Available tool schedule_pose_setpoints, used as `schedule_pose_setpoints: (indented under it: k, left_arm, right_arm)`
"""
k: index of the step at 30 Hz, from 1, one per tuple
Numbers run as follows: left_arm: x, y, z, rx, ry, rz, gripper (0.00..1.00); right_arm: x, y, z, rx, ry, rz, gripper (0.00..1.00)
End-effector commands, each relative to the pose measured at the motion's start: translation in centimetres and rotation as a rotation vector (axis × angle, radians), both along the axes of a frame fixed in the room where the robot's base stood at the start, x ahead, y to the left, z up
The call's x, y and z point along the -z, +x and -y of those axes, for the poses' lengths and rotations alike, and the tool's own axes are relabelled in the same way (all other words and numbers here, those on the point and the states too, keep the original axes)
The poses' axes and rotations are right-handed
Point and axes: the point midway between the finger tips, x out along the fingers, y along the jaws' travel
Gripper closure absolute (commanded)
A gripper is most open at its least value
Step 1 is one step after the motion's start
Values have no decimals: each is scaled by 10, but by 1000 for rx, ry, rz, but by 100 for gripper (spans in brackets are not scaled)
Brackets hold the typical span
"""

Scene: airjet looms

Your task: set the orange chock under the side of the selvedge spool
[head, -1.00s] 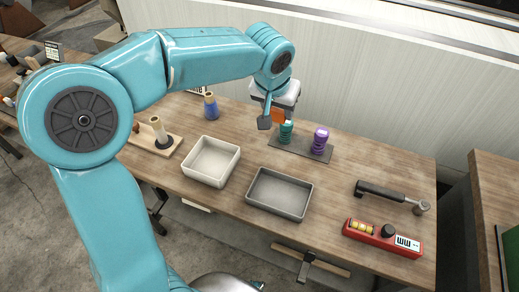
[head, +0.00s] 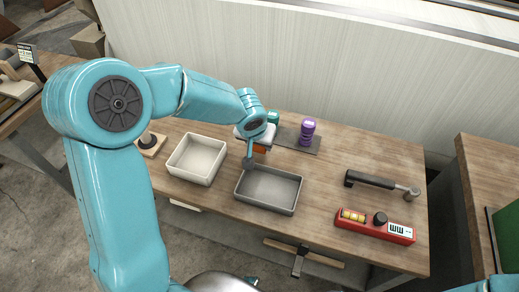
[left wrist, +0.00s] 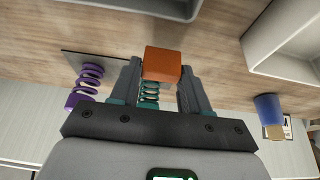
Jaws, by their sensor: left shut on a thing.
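My left gripper (head: 254,160) is shut on the orange chock (head: 260,150) and holds it behind the grey tray, in front of the spring plate. In the left wrist view the orange chock (left wrist: 162,65) sits between the fingertips. A blue spool with a tan end (left wrist: 269,110), which may be the selvedge spool, stands at the right of that view, well apart from the chock. In the head view my arm hides it. My right gripper is out of view.
A teal spring (head: 273,117) and a purple spring (head: 307,133) stand on a dark plate (head: 290,140). A white bin (head: 196,160) and a grey tray (head: 268,190) lie in front. A black-handled tool (head: 375,181) and a red box (head: 372,225) are at right.

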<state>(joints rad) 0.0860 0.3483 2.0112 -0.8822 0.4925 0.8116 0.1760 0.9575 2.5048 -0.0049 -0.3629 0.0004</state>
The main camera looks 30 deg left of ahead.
Motion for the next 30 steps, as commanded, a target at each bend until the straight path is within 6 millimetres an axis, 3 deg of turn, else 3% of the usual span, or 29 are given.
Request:
schedule_pose_setpoints:
  k: [3, 6, 19, 20, 21, 30]
  left_arm:
    - [25, 0, 0, -1, 1, -4, 85]
    - [32, 1, 0, 0, 0, -3, 85]
    - [37, 1, 0, 0, 1, -1, 85]
    - [35, 1, 0, 0, 1, -1, 44]
    - [35, 1, 0, 0, 1, -1, 31]
    - [34, 1, 0, -1, 0, -2, 28]
  right_arm:
    - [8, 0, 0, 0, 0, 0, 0]
    - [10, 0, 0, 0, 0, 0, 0]
    - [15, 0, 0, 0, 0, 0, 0]
    - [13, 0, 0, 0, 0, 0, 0]
    - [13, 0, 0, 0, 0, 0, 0]
    - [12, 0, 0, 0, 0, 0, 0]
